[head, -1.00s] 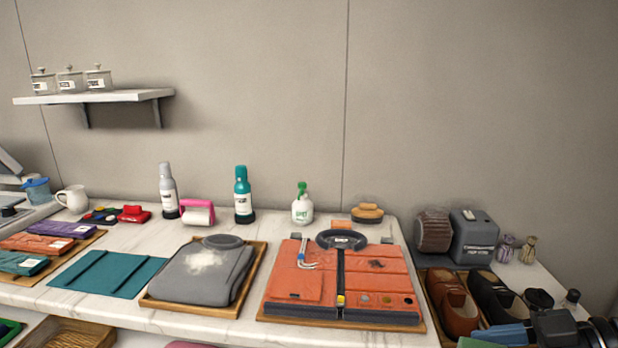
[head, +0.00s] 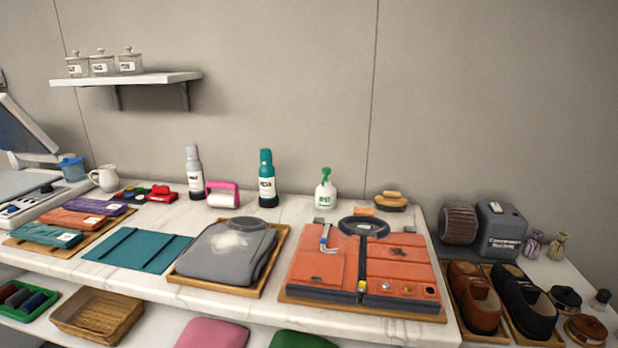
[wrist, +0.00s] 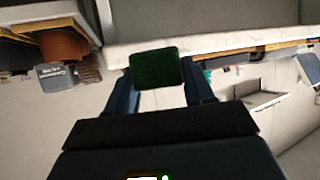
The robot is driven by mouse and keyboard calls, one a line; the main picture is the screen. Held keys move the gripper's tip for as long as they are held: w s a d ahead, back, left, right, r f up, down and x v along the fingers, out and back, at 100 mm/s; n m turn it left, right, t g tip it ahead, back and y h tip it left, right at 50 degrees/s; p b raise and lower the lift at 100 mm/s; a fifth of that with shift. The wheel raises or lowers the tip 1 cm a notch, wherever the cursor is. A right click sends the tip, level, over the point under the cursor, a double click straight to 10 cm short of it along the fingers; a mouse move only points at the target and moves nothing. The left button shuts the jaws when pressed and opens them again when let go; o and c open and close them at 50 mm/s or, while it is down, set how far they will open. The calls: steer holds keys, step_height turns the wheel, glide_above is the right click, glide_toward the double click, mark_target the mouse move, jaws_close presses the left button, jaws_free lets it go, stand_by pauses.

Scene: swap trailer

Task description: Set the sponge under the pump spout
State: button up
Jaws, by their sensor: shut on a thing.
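My gripper (wrist: 158,88) shows in the wrist view, with its blue fingers on either side of a dark green, square block, which looks like the sponge (wrist: 156,70). It is shut on this block and holds it in the air. My gripper is not in the head view. In the head view, a white bottle with a green pump top (head: 326,190) stands upright at the back of the counter, behind the orange garment. Which way its spout points is too small to tell. A small orange block (head: 364,211) lies to the right of the bottle.
The orange garment on its board (head: 320,268) fills the counter in front of the bottle. A teal bottle (head: 267,180) stands to its left and a wooden brush (head: 391,201) to its right. Shoes (head: 478,297) sit at the right. Bare counter shows between the teal and green-topped bottles.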

steer(key=shift+w+a+f+m+h, duration=0.25)
steer(key=shift+f+m+h, duration=0.35)
steer(key=shift+f+h, duration=0.05)
steer(key=shift+w+a+f+m+h, duration=0.2)
steer(key=shift+a+f+m+h, duration=0.05)
steer(key=shift+f+m+h, duration=0.4)
